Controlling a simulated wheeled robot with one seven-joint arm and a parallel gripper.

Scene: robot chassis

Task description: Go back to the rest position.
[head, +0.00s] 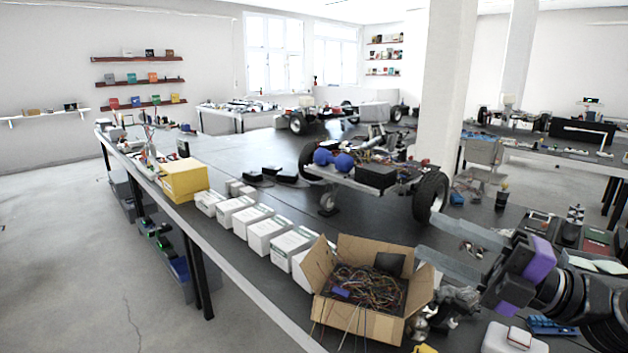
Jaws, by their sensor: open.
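My gripper (452,250) shows at the lower right, reaching in from the right edge. Its two pale, long fingers are apart with nothing between them, and purple parts sit at its base. It appears above the dark workbench (235,150), to the right of an open cardboard box (362,322) full of tangled wires. I cannot tell the exact gap between the lower finger and the box.
A wheeled robot chassis (375,175) stands on the bench beyond the gripper. A row of white boxes (268,234) and a yellow box (183,180) line the left edge. A white pillar (450,80) rises behind. Open floor (70,240) lies left.

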